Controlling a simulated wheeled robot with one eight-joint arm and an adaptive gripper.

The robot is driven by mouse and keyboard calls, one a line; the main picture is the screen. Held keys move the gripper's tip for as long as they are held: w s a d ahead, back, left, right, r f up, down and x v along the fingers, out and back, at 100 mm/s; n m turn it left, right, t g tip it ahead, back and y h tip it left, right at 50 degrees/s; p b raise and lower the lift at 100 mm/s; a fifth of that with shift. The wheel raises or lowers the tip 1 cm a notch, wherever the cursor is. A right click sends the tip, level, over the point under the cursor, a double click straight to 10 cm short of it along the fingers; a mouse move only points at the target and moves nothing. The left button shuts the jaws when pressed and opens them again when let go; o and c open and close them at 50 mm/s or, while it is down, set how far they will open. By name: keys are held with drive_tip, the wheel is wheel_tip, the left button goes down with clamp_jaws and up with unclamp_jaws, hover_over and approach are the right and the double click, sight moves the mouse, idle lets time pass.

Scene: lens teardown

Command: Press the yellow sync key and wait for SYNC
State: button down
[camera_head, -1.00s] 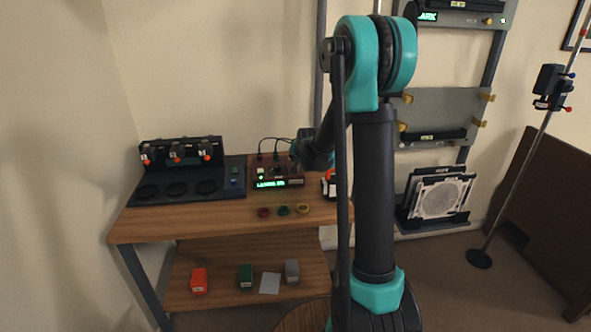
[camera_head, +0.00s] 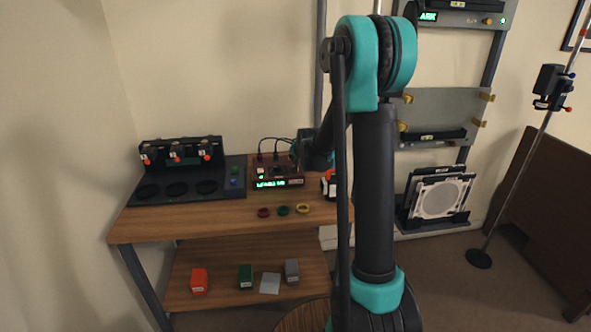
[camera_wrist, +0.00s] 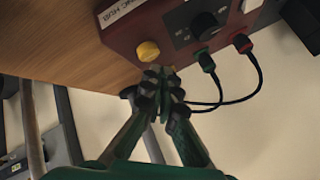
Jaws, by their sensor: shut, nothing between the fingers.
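The yellow sync key (camera_wrist: 148,50) is a round knob-like button on the dark red box (camera_wrist: 165,22) in the wrist view. My gripper (camera_wrist: 162,76) is shut and empty, with its fingertips just beside the key; I cannot tell whether they touch the box. In the head view the red box (camera_head: 278,171) stands at the back of the wooden bench, with a green lit display (camera_head: 270,184) whose text is too small to read surely. My arm hides part of the box's right side there.
Red, green and yellow rings (camera_head: 303,208) lie in front of the box. A dark rack with several red-tipped clamps (camera_head: 180,153) stands to its left. The lower shelf holds small coloured blocks (camera_head: 199,281).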

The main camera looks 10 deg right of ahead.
drive_tip(key=shift+f, duration=0.15)
drive_tip(key=shift+f, duration=0.25)
drive_tip(key=shift+f, duration=0.45)
idle(0.6)
drive_tip(key=shift+r, duration=0.85)
drive_tip(key=shift+r, duration=2.55)
drive_tip(key=shift+s, duration=0.15)
